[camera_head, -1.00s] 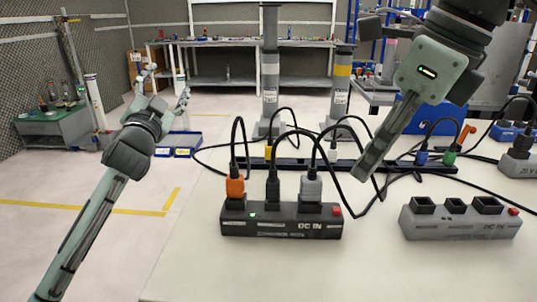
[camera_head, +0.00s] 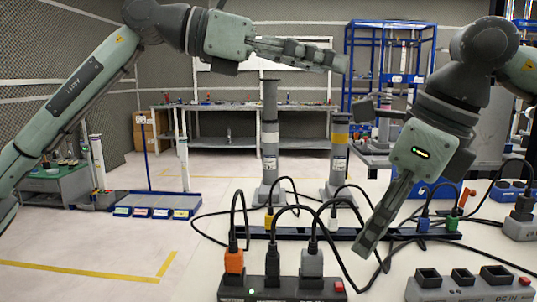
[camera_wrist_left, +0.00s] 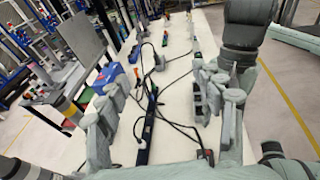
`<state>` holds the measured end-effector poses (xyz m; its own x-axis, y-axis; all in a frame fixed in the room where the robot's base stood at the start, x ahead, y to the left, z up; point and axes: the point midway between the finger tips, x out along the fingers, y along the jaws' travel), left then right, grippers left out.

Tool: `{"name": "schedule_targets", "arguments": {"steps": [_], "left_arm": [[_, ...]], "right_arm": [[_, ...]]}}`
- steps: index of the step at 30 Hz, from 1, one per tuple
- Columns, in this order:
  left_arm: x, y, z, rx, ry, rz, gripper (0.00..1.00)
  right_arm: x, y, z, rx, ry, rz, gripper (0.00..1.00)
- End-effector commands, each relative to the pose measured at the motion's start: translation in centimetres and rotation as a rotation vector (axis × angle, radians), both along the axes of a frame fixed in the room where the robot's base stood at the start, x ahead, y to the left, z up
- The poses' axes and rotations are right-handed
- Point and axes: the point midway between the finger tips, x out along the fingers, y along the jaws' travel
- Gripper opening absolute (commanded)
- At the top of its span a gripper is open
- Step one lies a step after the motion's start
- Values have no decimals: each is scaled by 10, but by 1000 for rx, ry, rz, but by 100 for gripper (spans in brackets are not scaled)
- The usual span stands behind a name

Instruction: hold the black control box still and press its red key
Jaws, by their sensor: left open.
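The black control box (camera_head: 283,289) sits on the white table at the bottom of the head view, its lower part cut off by the picture edge. Its red key (camera_head: 339,286) is at its right end. An orange, a black and a grey plug stand in its top. My left gripper (camera_head: 342,63) is raised high above the table, well clear of the box; its fingers are spread in the left wrist view (camera_wrist_left: 160,88). My right gripper (camera_head: 368,242) points down, above and behind the box's right end, apart from it. Seen edge-on, its finger gap is hidden.
A grey box (camera_head: 455,291) with its own red key (camera_head: 524,281) stands to the right on the table. Black cables loop behind the black box to a dark strip (camera_head: 290,233). Grey posts (camera_head: 270,150) rise behind. Bare table lies between the two boxes.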

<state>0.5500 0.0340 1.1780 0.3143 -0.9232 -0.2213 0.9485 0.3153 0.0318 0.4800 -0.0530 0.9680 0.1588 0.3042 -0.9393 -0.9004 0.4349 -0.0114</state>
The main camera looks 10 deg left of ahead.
Motion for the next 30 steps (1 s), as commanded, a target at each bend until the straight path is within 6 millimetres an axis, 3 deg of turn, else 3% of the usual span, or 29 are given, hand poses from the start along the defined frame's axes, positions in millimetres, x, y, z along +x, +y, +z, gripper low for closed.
{"name": "schedule_targets", "arguments": {"steps": [2,6,13,16,20,30], "left_arm": [[-2,-2,-29,231,-19,11,67],[-6,13,-96,648,24,20,67],[-38,36,-193,1100,218,-64,67],[-50,47,-217,1210,284,-92,67],[-59,56,-232,1288,335,-108,67],[-61,59,-276,1306,352,-113,67]], "right_arm": [[0,0,0,0,0,0,34],[0,0,0,0,0,0,34],[0,0,0,0,0,0,34],[0,0,0,0,0,0,34],[0,0,0,0,0,0,34],[0,0,0,0,0,0,34]]}}
